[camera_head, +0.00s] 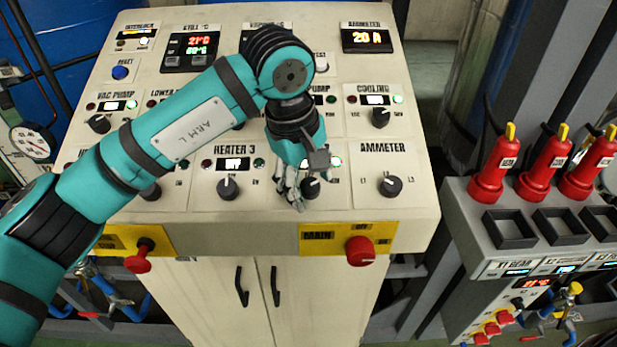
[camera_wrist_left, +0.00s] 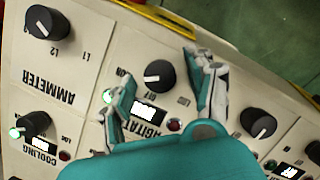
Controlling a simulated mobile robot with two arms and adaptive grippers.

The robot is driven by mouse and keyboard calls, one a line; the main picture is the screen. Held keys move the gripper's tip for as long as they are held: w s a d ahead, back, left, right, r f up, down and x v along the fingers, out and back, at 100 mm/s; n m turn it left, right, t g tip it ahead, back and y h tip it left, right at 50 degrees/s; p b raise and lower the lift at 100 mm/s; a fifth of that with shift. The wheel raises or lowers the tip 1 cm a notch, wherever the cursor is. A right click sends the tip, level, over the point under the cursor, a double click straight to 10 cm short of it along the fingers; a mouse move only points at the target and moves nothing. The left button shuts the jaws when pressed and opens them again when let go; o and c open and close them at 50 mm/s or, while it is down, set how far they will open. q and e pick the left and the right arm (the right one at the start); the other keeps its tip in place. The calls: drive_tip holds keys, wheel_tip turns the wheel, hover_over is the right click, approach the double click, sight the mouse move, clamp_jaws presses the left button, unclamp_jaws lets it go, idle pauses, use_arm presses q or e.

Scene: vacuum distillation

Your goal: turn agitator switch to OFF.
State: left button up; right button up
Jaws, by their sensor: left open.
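The agitator switch is a black round knob (camera_head: 311,187) on the sloped control panel (camera_head: 420,205), right of the HEATER 3 knob. In the left wrist view the agitator knob (camera_wrist_left: 159,75) is upside down, with its white mark toward the side of the lit green lamp (camera_wrist_left: 108,96). The AGITATOR label and a bright display (camera_wrist_left: 148,111) lie beside it; the red lamp (camera_wrist_left: 174,125) looks dim. My left gripper (camera_head: 292,188) is open, its fingers on either side of the knob in the wrist view. I cannot tell whether they touch it. My right gripper is out of view.
The AMMETER knob (camera_head: 390,186) and COOLING knob (camera_head: 380,117) are close on the right, the HEATER 3 knob (camera_head: 228,188) on the left. A red MAIN knob (camera_head: 360,250) projects from the front edge. My left arm covers the panel's middle. Red bottles (camera_head: 545,170) stand at right.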

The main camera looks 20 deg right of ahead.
use_arm(q)
drive_tip(key=shift+c, duration=0.2)
drive_tip(key=c, duration=1.1)
drive_tip(key=shift+f+n+b, duration=0.15)
drive_tip(key=shift+n+b, duration=0.15)
drive_tip(key=shift+b, duration=0.45)
drive_tip(key=n+h+b, duration=0.1)
drive_tip(key=n+b, duration=0.3)
drive_tip(key=b, duration=0.2)
drive_tip(key=n+t+h+b, duration=0.1)
drive_tip(key=n+b, duration=0.3)
drive_tip(key=b, duration=0.3)
drive_tip(key=shift+s+a+f+t, duration=0.1)
drive_tip(key=shift+a+t, duration=0.05)
drive_tip(key=shift+t, duration=0.15)
drive_tip(key=shift+r+n+t+b, duration=0.2)
drive_tip(key=shift+n+t+b, duration=0.1)
drive_tip(key=shift+n+b, duration=1.15)
drive_tip(key=o, duration=1.1)
drive_tip(key=shift+o, duration=0.2)
